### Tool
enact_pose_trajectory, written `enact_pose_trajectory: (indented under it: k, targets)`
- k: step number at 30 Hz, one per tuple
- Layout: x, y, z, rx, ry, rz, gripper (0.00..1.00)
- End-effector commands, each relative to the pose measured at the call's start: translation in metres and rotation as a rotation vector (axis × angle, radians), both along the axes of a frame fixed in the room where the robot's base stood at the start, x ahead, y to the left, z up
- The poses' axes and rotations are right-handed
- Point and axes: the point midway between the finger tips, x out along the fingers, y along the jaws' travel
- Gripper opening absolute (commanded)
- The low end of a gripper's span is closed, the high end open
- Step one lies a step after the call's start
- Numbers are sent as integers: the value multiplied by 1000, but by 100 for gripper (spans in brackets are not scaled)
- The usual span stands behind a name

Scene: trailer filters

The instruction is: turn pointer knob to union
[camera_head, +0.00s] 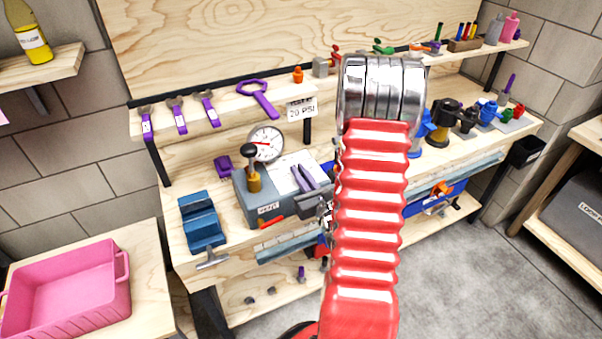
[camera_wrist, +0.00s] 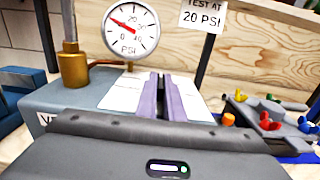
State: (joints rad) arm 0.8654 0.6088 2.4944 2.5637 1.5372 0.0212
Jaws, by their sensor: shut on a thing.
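My gripper (camera_head: 305,178) reaches onto the top of a grey test box (camera_head: 254,200) on the workbench. Its two purple fingers also show in the wrist view (camera_wrist: 160,92), close together over a white plate (camera_wrist: 112,94) on the box top. The fingers are shut on the pointer knob, of which I see at most a thin dark sliver between them. The knob's pointing direction and any union mark are hidden or too small to read. A round pressure gauge (camera_wrist: 131,28) stands behind, its needle pointing left and slightly up. A "TEST AT 20 PSI" sign (camera_wrist: 204,14) is beside it.
A brass fitting with a black-knobbed lever (camera_head: 253,180) stands on the box's left. A blue vise (camera_head: 202,221) is further left. Purple wrenches (camera_head: 180,116) hang above. Small coloured parts (camera_wrist: 268,118) lie to the right. A pink bin (camera_head: 66,290) sits at lower left.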

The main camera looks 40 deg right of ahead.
Motion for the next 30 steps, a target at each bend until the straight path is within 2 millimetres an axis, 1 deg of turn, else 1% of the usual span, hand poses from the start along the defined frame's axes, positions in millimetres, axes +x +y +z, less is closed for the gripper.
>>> enact_pose_trajectory:
  k: [4,5,12,13,23,26,30]
  targets:
    - [1,-1,2,-3,-4,1,0]
    - [1,-1,2,-3,-4,1,8]
    - [1,-1,1,-2,-3,1,25]
    - [1,-1,1,-2,-3,1,27]
    - [0,0,2,-2,-2,1,27]
    - [0,-1,6,-2,-3,1,27]
    - [0,-1,16,-2,-4,1,27]
